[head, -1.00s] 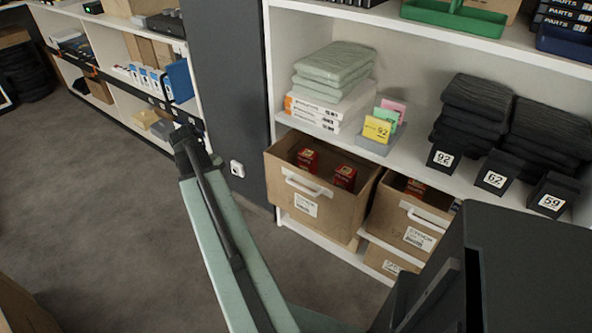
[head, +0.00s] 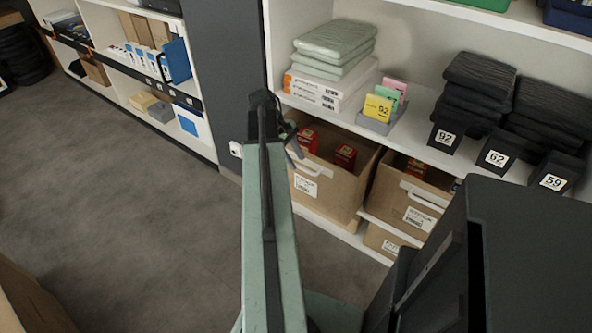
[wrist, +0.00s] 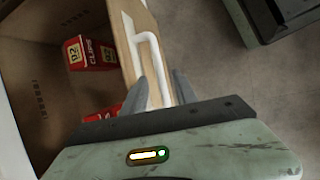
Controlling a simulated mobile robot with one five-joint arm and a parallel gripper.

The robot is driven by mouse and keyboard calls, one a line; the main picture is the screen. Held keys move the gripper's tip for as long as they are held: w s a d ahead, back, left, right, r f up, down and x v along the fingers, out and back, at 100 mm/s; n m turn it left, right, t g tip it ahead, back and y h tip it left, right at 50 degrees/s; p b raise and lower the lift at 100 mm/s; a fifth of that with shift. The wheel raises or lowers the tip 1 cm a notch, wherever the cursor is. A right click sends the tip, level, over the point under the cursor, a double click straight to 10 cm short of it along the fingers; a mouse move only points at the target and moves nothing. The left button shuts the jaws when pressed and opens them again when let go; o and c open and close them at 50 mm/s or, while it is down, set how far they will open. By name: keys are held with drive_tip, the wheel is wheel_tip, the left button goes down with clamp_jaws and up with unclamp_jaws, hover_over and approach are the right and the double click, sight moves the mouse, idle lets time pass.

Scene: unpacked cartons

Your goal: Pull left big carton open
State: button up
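The left big carton (head: 337,190) is a brown open-topped box with a white label and a white handle, on the low shelf. It sticks out past the shelf's front edge. Red boxes (head: 345,157) stand inside it. My gripper (head: 292,137) is at the carton's front left, partly covering its front wall and handle. In the wrist view, my gripper's fingers (wrist: 164,88) are apart. The lower part of the white handle (wrist: 149,50) lies between the fingertips, with gaps; I cannot tell whether they touch it. The carton's inside (wrist: 45,80) shows at left.
A second carton (head: 395,203) stands close on the right, with another carton (head: 388,241) below. The shelf above (head: 420,140) holds green packs, a card holder and dark folded stacks. A dark wall panel (head: 222,80) is at left. The grey floor (head: 130,210) in front is clear.

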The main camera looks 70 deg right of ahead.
drive_tip(key=shift+x, duration=0.9)
drive_tip(key=shift+r, duration=0.1)
drive_tip(key=shift+w, duration=0.1)
clamp_jaws()
idle(0.5)
